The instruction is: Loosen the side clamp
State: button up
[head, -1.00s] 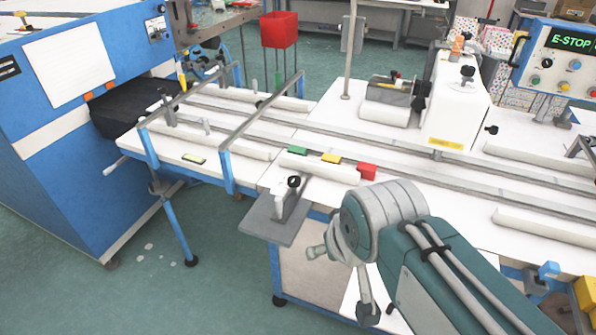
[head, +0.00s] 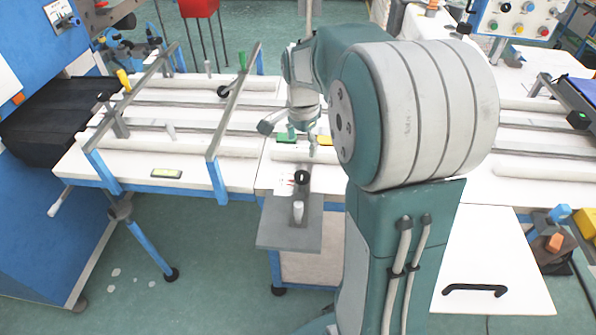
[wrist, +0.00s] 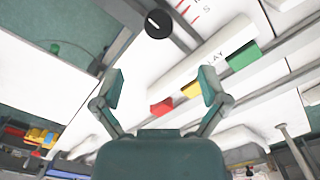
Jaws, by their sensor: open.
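The side clamp is at the table's front edge, with a round black knob (head: 302,177) and a white upright post (head: 298,212) on a grey plate (head: 288,236). The knob, with a white line on its top, also shows in the wrist view (wrist: 158,24), beyond my fingertips and near the top edge. My gripper (wrist: 160,87) is open, with its two fingers spread and nothing between them. In the head view my gripper (head: 298,137) hangs above the table, behind the knob and apart from it. My arm hides part of the table to its right.
Green (wrist: 243,55), yellow (wrist: 192,90) and red (wrist: 162,105) blocks sit by a white roller near my gripper. A metal frame with crossbars (head: 233,100) stands to the left. A small yellow-faced device (head: 166,173) lies on the table. Floor is clear in front of the clamp.

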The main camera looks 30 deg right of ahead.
aim_at(302, 175)
notch_tip(302, 175, down, 10)
jog(key=shift+f, duration=0.1)
jog(key=shift+d+f, duration=0.1)
jog(key=shift+f, duration=0.1)
jog(key=c, duration=1.2)
